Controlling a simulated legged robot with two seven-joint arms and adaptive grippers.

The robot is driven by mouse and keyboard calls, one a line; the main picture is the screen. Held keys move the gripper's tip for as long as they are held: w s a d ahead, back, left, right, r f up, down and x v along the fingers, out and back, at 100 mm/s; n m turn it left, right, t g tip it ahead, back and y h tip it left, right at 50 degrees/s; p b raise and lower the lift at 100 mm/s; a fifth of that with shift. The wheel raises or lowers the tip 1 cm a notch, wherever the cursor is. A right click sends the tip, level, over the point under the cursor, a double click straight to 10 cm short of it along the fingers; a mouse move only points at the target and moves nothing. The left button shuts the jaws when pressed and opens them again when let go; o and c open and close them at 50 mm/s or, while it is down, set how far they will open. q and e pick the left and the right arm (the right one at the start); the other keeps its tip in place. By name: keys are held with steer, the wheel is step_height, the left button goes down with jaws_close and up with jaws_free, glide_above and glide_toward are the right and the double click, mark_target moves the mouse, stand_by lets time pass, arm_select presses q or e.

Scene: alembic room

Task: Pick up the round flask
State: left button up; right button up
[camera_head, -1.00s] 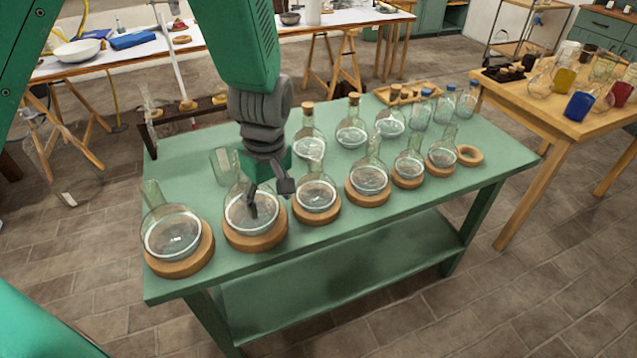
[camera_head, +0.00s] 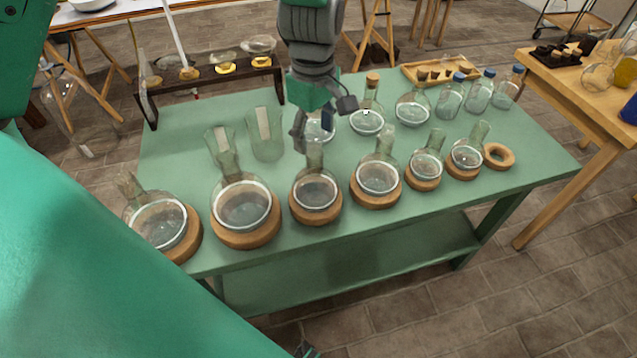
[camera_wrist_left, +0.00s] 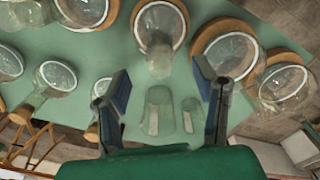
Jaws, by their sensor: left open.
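Several clear round flasks stand in wooden rings along the front of the green table (camera_head: 400,225). The middle-left one (camera_head: 315,190) has its neck pointing up just below my left gripper (camera_head: 325,122). My left gripper is open and empty. In the left wrist view the gripper (camera_wrist_left: 161,84) has its fingers spread, with that flask (camera_wrist_left: 160,22) ahead between them and its neck near the fingertip gap. I cannot tell any contact. A larger flask (camera_head: 243,205) stands to its left and another (camera_head: 377,177) to its right. Which flask is meant is not clear. My right gripper is not seen.
Two empty beakers (camera_head: 222,145) (camera_head: 266,133) stand behind the larger flask. Corked flasks (camera_head: 367,117) and blue-capped bottles (camera_head: 480,93) stand at the back. A dark rack (camera_head: 205,82) is at back left. An empty ring (camera_head: 498,156) lies at the right end.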

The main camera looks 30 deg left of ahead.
mark_target(313, 162)
arm_select(q)
steer(key=f, duration=0.3)
steer(key=shift+w+a+f, duration=0.15)
steer(key=shift+w+a, duration=0.05)
steer(key=shift+a, duration=0.15)
steer(key=f, duration=0.2)
steer(key=d+f, duration=0.1)
steer(key=f, duration=0.1)
steer(key=shift+s, duration=0.2)
steer(key=shift+w+f, duration=0.1)
steer(key=shift+f, duration=0.4)
steer(key=shift+a, duration=0.3)
jaws_close()
